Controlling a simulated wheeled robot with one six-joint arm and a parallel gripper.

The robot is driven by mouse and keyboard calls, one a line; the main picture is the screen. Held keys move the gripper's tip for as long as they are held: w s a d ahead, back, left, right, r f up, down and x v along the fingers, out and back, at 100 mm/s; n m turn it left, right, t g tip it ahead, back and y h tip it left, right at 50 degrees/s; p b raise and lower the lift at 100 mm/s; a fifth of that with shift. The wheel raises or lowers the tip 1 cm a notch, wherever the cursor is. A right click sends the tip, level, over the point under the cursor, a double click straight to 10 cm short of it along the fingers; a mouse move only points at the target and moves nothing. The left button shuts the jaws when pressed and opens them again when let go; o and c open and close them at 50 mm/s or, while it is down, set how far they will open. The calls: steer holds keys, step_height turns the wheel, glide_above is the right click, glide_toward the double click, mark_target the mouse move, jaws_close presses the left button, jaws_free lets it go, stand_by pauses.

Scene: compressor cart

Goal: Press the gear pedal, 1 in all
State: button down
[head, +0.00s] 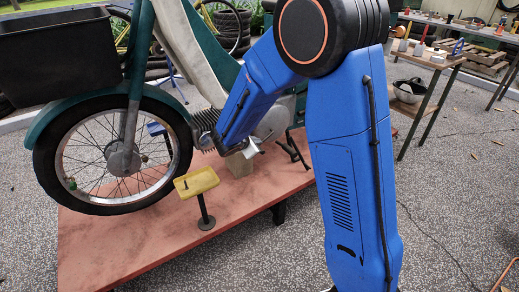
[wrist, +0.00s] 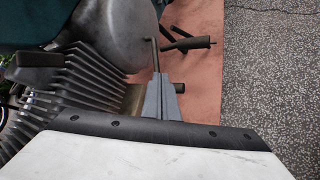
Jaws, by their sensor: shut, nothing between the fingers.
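A motorbike engine with grey fins (wrist: 85,85) and a round cover (wrist: 118,32) fills the left of the wrist view. A thin bent metal rod (wrist: 155,56) runs down from beside the cover to my fingertips, and a short dark peg (wrist: 181,88) shows just right of them. These look like parts of the gear pedal, but their joint is hidden behind my fingers. My gripper (wrist: 161,82) is shut and empty, its tips overlapping the rod; I cannot tell whether they touch. In the head view my blue arm hides most of this spot.
A dark lever with a grip (wrist: 190,43) sticks out beyond my fingertips. A block (head: 239,165) stands under the engine. A yellow pad on a post (head: 197,182) stands on the red platform (head: 150,238), near the front wheel (head: 112,160). Gravel floor lies open at right.

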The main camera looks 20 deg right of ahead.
steer(key=shift+s+a+r, duration=0.1)
steer(key=shift+a+r, duration=0.15)
steer(key=shift+r, duration=0.95)
steer(key=shift+s+a+r, duration=0.1)
steer(key=shift+a+r, duration=0.1)
steer(key=shift+r, duration=0.95)
steer(key=s+d+r+m+g, duration=0.1)
steer(key=s+d+r+m, duration=0.25)
steer(key=s, duration=0.35)
steer(key=s+d+r+m+g+y, duration=0.1)
steer(key=s+d+r+m+g, duration=0.15)
steer(key=s+d+m, duration=0.35)
steer(key=s+d+r+m, duration=0.1)
steer(key=s+d+r, duration=0.2)
steer(key=s, duration=0.5)
steer(key=s+a+m+y, duration=0.1)
steer(key=s+m+y, duration=0.1)
steer(key=s, duration=0.5)
steer(key=s+a+r+m+y, duration=0.1)
steer(key=s+a+m+y, duration=0.1)
steer(key=s+m, duration=0.2)
steer(key=s+a+m+y, duration=0.1)
steer(key=s+m+y, duration=0.1)
steer(key=s, duration=0.8)
steer(key=shift+a+r+m, duration=0.2)
steer(key=shift+m, duration=0.65)
